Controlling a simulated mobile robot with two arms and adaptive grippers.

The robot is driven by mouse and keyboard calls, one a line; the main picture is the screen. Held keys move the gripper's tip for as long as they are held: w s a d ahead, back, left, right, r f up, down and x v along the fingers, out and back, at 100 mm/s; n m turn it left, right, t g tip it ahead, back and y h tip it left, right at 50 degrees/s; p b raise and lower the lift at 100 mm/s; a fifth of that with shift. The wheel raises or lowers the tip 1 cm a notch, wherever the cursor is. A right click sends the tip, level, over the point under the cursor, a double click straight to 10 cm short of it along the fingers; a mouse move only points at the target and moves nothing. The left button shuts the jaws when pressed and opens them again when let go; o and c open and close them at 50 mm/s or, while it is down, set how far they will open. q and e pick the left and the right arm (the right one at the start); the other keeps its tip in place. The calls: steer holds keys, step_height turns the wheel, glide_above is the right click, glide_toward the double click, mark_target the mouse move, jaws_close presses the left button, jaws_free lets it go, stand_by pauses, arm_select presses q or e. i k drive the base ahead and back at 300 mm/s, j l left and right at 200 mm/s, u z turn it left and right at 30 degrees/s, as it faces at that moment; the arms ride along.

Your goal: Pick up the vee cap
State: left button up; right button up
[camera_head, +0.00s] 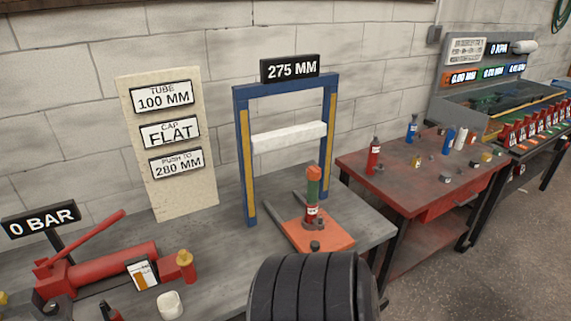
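I cannot tell for sure which piece is the vee cap. Several small dark and brass-coloured pieces lie on the red table, among them a dark piece (446,179) near its front and a brass-coloured piece (416,162). Another small dark piece (315,246) sits on the orange base plate (325,235) of the blue press frame (243,150). Their top shapes are too small to read. Neither of my grippers is recognisable in this view.
A red hand pump (110,265) and a white cup-like piece (171,305) are on the grey bench at left. The red table (385,190) also holds a red bottle (374,157) and blue bottles. A large black ribbed shape (315,290) blocks the lower middle.

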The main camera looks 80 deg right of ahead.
mark_target(313, 173)
steer(key=z, duration=2.7)
